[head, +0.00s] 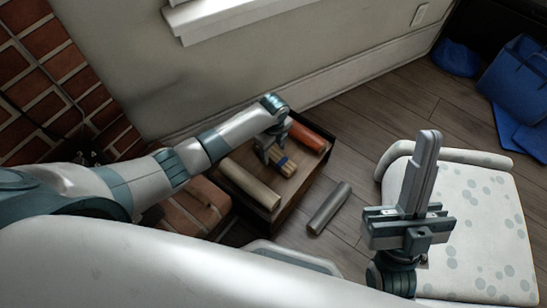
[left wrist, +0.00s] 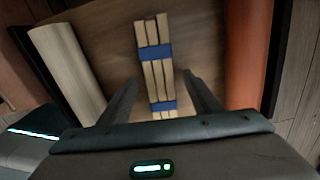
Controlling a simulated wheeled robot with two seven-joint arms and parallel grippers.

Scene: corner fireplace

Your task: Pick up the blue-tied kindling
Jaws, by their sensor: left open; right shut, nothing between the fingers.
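The blue-tied kindling (left wrist: 153,62) is a bundle of pale sticks with two blue bands. It lies in a low wooden tray or box (head: 291,195) between a pale log and an orange roll, and it also shows in the head view (head: 284,166). My left gripper (left wrist: 162,82) is open just above the bundle, with its fingers on either side of the bundle's near part. Whether the fingers touch it I cannot tell. My right gripper (head: 429,135) is shut and empty, pointing up in front of the spotted chair, away from the box.
A pale log (head: 250,183) and an orange roll (head: 308,136) flank the kindling. A grey cylinder (head: 329,208) lies on the floor beside the box. A spotted chair (head: 490,222) stands at right. Brick (head: 45,70) is at left, a blue bag (head: 515,75) at far right.

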